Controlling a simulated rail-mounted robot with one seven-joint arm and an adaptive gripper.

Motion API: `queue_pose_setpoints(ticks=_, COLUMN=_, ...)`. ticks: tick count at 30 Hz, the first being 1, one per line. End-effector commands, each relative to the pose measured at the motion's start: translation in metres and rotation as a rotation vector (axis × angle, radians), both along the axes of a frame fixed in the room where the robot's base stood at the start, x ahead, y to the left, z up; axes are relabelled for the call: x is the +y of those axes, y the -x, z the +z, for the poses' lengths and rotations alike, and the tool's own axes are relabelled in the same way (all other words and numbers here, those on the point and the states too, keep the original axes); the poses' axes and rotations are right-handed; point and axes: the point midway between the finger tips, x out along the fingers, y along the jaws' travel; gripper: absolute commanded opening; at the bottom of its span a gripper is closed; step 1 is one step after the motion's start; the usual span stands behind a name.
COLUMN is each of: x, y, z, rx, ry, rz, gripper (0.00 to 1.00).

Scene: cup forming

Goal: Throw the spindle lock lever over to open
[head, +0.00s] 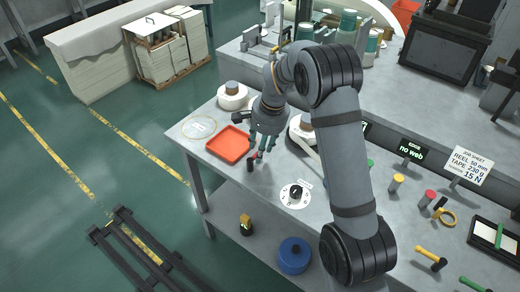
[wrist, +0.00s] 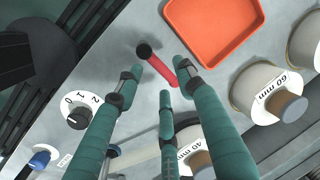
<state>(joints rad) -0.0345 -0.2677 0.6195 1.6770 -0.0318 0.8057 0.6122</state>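The lever is a short red bar with a round black knob (wrist: 157,64) at its end, on the grey bench top in the wrist view. In the head view only a small red and dark bit (head: 252,158) of it shows beside my fingertips. My gripper (head: 264,146) has teal fingers pointing down over the bench. In the wrist view its fingers (wrist: 158,76) are spread, with the red bar between their tips. I see a gap between the fingers and the bar, and contact is not clear. The bar's far end is partly hidden by the fingers.
An orange tray (head: 230,144) lies just left of my gripper. Reels with brown cores (head: 233,95) stand behind. A black rotary knob on a white dial (head: 296,192) is in front. Coloured posts and yellow-handled tools (head: 430,257) are at the right. The bench front edge is close.

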Motion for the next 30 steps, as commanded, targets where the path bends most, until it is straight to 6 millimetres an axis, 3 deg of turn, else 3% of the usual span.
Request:
queue_pose_setpoints(ticks=4, x=0.0015, y=-0.0008, z=-0.0101, rx=0.001, ry=-0.001, rz=-0.001, gripper=0.38)
queue_pose_setpoints(ticks=13, x=0.0018, y=-0.0012, z=-0.0119, rx=0.0, ry=0.0, rz=-0.001, gripper=0.37)
queue_pose_setpoints(ticks=30, x=0.0019, y=-0.0013, z=-0.0116, rx=0.0, ry=0.0, rz=0.0, gripper=0.04)
